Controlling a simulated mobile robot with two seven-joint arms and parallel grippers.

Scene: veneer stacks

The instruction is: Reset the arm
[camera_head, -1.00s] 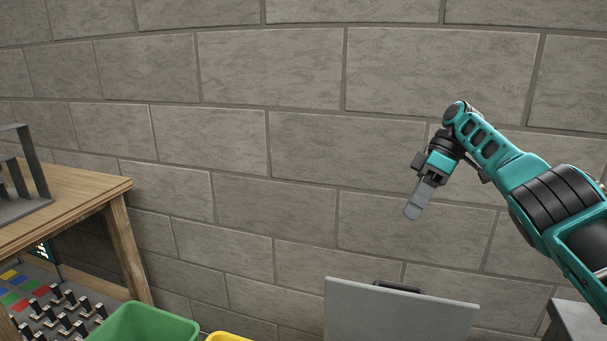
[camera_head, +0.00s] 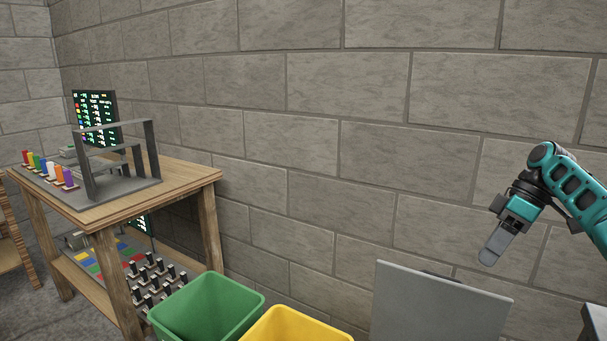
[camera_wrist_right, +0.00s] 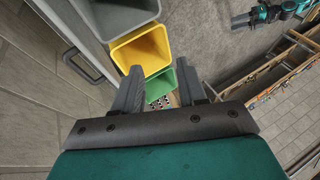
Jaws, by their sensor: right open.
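My right gripper (camera_head: 492,250) hangs at the right of the head view, fingers pointing down, in front of the block wall and right of the bins. In the right wrist view its two grey fingers (camera_wrist_right: 158,88) stand apart with nothing between them. The teal right arm (camera_head: 580,190) comes in from the right edge. In the wrist view, a teal gripper with grey fingers, my left one (camera_wrist_right: 242,20), shows small at the top right; its opening is unclear. The left arm is not in the head view.
A green bin (camera_head: 208,308) and a yellow bin (camera_head: 297,328) stand near the bottom, beside a grey panel (camera_head: 438,305). A wooden table (camera_head: 190,180) at left bears a grey rack (camera_head: 150,150), a screen (camera_head: 95,118) and coloured pieces.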

